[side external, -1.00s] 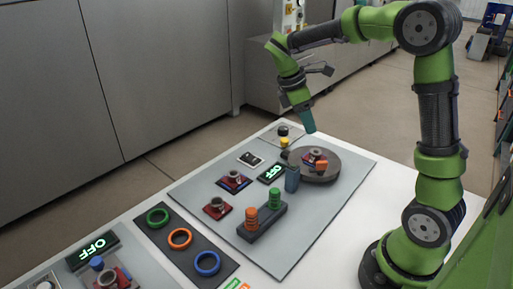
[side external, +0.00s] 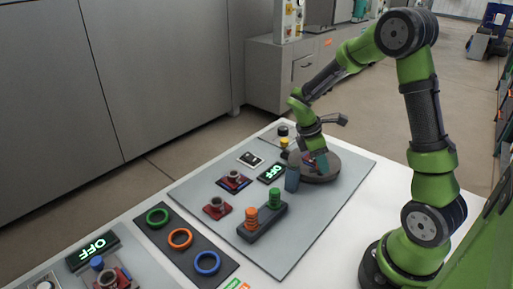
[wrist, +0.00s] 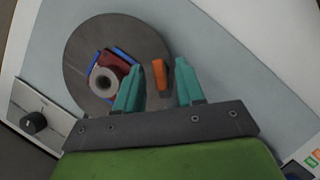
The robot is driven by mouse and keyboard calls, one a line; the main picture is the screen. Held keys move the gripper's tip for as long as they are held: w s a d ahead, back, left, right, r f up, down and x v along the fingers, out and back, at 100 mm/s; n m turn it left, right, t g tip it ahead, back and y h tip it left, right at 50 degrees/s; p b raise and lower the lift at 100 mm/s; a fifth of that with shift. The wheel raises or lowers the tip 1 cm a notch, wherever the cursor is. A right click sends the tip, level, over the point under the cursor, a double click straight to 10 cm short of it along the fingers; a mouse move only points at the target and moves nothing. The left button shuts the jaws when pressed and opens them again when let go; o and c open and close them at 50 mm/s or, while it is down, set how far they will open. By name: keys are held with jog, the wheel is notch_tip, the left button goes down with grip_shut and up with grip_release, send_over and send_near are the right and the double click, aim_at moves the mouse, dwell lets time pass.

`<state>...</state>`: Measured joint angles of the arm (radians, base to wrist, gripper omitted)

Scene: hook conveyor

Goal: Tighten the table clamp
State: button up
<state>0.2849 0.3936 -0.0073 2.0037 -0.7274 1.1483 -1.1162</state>
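The dark round table (wrist: 85,55) carries a red part with a grey ring (wrist: 103,82) between blue edge pieces. An upright orange piece (wrist: 160,73), which looks like the clamp's handle, stands right of that part on the table. My gripper (wrist: 159,68) is open, with one teal finger on each side of the orange piece. A gap shows on both sides of it. In the side view, my gripper (side external: 318,162) is low over the round table (side external: 330,170) and hides most of the part and clamp.
A blue-grey post (side external: 292,178) stands close in front of the round table. The board's right side is clear.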

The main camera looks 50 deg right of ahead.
grip_shut()
jog(key=shift+m, duration=0.3)
jog(key=m, duration=0.2)
jog(key=m+g+y, duration=0.1)
jog(key=m, duration=0.1)
jog(key=shift+w+d+f+y, duration=0.1)
jog(key=shift+d+y, duration=0.05)
jog(key=shift+y, duration=0.15)
jog(key=m+y, duration=0.1)
jog(key=m, duration=0.4)
jog(key=shift+d+y, duration=0.15)
jog(key=shift+y, duration=0.25)
jog(key=m, duration=0.2)
jog(key=m+y, duration=0.1)
jog(key=m, duration=0.1)
jog(key=shift+d+y, duration=0.1)
jog(key=shift+y, duration=0.2)
jog(key=shift+m+t+y, duration=0.4)
jog(key=shift+m+y, duration=0.3)
jog(key=shift+m, duration=1.4)
jog(key=shift+s, duration=0.2)
